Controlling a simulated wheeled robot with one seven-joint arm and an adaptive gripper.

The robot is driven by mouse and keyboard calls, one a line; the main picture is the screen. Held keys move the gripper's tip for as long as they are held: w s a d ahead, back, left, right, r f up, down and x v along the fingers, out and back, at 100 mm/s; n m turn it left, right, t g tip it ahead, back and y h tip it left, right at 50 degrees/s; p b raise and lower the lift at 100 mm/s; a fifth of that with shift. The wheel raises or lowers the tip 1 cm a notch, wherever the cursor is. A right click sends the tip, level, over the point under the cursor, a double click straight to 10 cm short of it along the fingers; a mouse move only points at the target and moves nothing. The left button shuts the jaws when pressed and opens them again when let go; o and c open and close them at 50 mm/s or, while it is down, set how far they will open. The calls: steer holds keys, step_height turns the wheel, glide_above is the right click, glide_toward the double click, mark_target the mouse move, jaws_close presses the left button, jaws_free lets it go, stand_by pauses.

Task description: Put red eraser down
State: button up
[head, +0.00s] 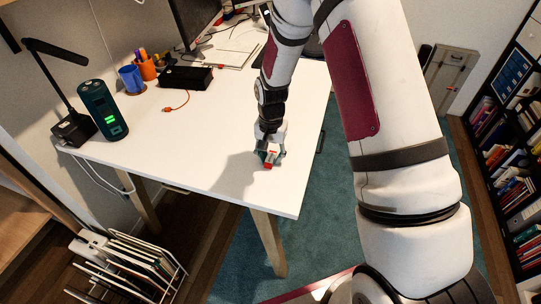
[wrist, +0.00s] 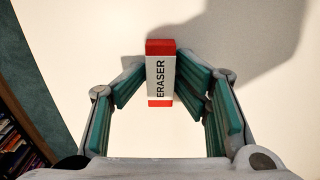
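The red eraser, with a white sleeve marked ERASER, shows in the wrist view (wrist: 160,76) between the green-padded fingertips of my gripper (wrist: 161,62). The fingertips close on its two long sides. In the head view, my gripper (head: 270,157) points down low over the near right part of the white desk (head: 205,135). The red of the eraser (head: 267,166) shows at its tips. I cannot tell whether the eraser touches the desk top.
The desk around my gripper is clear. Farther back stand a black box (head: 186,78), a blue cup (head: 131,79), an orange pen cup (head: 146,68) and a dark green cylindrical device (head: 102,109). The desk's right edge is near my gripper.

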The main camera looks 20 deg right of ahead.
mark_target(271, 158)
steer(key=shift+r, duration=0.1)
steer(key=s+r+n, duration=0.1)
steer(key=s+r, duration=0.2)
steer(key=r, duration=0.8)
steer(key=s+r+n, duration=0.1)
steer(key=s+r, duration=0.3)
steer(key=r, duration=0.8)
steer(key=s+r+n+t, duration=0.1)
steer(key=s+r, duration=0.3)
steer(key=s, duration=0.8)
steer(key=s+r+n+t, duration=0.2)
steer(key=s+r+n, duration=0.2)
steer(key=s, duration=0.9)
steer(key=shift+s+d+r+p, duration=0.15)
steer(key=shift+r+p, duration=0.1)
steer(key=shift+p, duration=0.15)
